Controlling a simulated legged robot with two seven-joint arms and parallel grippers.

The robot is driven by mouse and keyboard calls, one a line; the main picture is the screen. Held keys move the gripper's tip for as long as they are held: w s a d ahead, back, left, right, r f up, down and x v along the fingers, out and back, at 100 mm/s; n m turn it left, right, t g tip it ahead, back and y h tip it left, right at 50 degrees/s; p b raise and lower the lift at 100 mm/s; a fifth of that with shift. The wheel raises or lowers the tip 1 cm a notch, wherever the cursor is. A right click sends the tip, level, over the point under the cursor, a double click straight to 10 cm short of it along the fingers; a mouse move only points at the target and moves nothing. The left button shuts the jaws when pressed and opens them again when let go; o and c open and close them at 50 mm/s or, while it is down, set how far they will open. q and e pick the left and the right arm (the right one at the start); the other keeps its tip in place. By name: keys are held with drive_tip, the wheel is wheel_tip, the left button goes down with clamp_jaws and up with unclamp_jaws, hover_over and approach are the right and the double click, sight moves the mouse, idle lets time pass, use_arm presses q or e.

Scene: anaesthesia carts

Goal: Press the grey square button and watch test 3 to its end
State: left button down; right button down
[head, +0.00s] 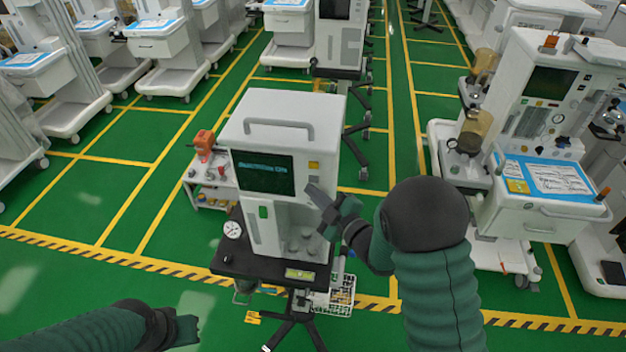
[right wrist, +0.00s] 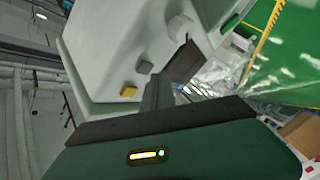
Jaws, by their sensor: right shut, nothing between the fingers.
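The white machine (head: 283,105) stands on a black-topped stand in the middle of the head view. Its dark screen (head: 264,173) shows a line of teal text too small to read surely. A yellow square button (head: 313,165) sits right of the screen. The right wrist view shows the yellow button (right wrist: 129,91), the grey square button (right wrist: 144,67) and a pale knob (right wrist: 180,27) on the white panel. My right gripper (head: 318,194) is shut and empty, close to the panel by the grey button; contact cannot be told. My left gripper (head: 188,330) is low at the left, away from the machine.
An orange device (head: 204,142) stands on a small white cart behind left. A round gauge (head: 232,229) is at the stand's left edge. A larger anaesthesia cart (head: 535,215) stands at right. More carts line the back. Green floor is open at left.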

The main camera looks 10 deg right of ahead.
drive_tip(key=shift+w+d, duration=0.1)
drive_tip(key=shift+w, duration=0.05)
drive_tip(key=shift+w+r, duration=0.1)
drive_tip(key=shift+w, duration=0.1)
drive_tip(key=shift+w+d+b, duration=0.25)
drive_tip(key=shift+w+b, duration=0.15)
drive_tip(key=shift+b, duration=0.05)
idle(1.0)
drive_tip(key=shift+s, duration=0.1)
drive_tip(key=shift+s+a+b, duration=0.3)
drive_tip(key=shift+s+a, duration=0.05)
drive_tip(key=shift+s, duration=0.4)
drive_tip(key=s, duration=0.1)
drive_tip(key=s+a, duration=0.1)
drive_tip(key=s, duration=0.1)
drive_tip(key=s+a+b, duration=0.1)
drive_tip(key=shift+s, duration=0.3)
